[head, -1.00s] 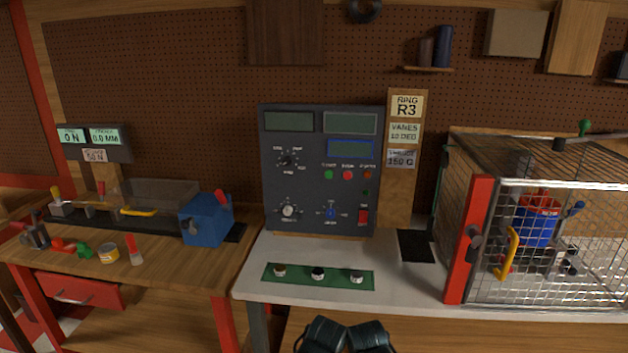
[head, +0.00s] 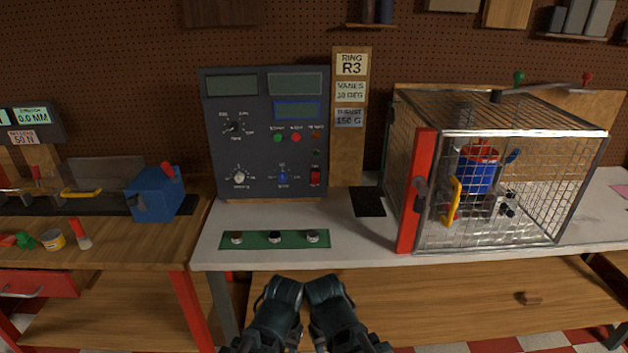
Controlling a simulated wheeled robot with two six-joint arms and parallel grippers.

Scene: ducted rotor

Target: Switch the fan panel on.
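The fan panel (head: 258,158) is a dark grey upright box at the back of the white bench. Its displays (head: 296,84) look blank. It carries several knobs, a green button (head: 278,138), a red button (head: 296,138) and a red rocker switch (head: 315,177) at lower right. I cannot tell which way the rocker is tipped. My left gripper (head: 284,288) and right gripper (head: 325,288) are side by side at the bottom, in front of the bench and apart from the panel. Their fingers cannot be made out, and nothing shows held.
A wire cage (head: 540,190) with a red post and yellow handle stands right of the panel, around a blue and red rotor (head: 478,172). A wooden bench (head: 120,245) with a blue box (head: 156,194) is at left.

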